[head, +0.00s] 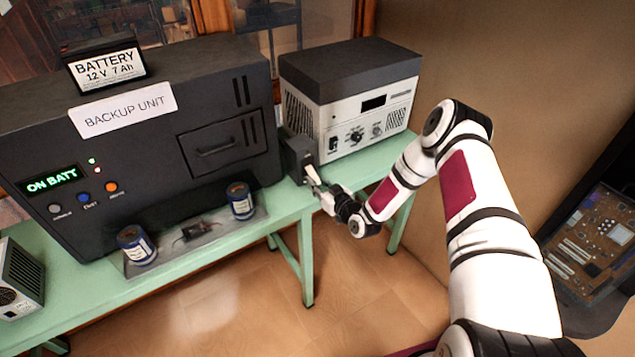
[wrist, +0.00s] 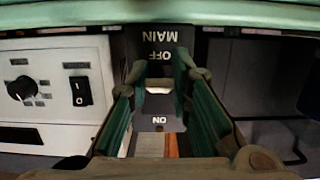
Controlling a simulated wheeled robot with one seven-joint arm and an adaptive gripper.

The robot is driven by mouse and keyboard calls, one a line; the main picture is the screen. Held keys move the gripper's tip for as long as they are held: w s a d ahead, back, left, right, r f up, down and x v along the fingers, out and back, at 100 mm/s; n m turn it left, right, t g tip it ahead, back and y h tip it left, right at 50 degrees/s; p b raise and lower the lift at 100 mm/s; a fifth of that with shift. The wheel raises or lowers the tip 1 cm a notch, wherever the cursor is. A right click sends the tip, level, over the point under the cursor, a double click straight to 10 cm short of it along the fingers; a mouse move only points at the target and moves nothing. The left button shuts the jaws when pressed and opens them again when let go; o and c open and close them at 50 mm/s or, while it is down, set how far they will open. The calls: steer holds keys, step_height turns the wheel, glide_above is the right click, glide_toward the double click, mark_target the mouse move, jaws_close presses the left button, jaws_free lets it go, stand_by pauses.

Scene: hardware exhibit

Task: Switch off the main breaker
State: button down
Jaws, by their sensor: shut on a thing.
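The main breaker is a dark box (head: 297,155) on the green bench, between the backup unit and the white-fronted device. A pale lever (head: 312,175) sticks out of its front. My gripper (head: 321,189) is at this lever, shut on it. In the wrist view, the breaker face (wrist: 160,48) appears upside down with the words MAIN, OFF and ON. My gripper's green fingers (wrist: 161,78) stand on both sides of a pale piece of the lever (wrist: 158,88), between the OFF and ON labels. The fingers partly hide the lever, so its exact setting is unclear.
The black backup unit (head: 130,150) shows ON BATT and carries a battery (head: 105,62). The white-fronted device (head: 350,105) stands close to the breaker; its knob and rocker switch (wrist: 80,91) show in the wrist view. Two blue cans (head: 240,200) stand on a tray. Floor before the bench is open.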

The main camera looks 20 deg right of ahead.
steer(key=shift+f+t, duration=0.25)
steer(key=shift+t, duration=0.05)
stand_by(0.4)
steer(key=c, duration=1.4)
jaws_free()
steer(key=shift+w, duration=0.1)
steer(key=shift+c, duration=0.2)
steer(key=v, duration=1.2)
steer(key=shift+w, duration=0.1)
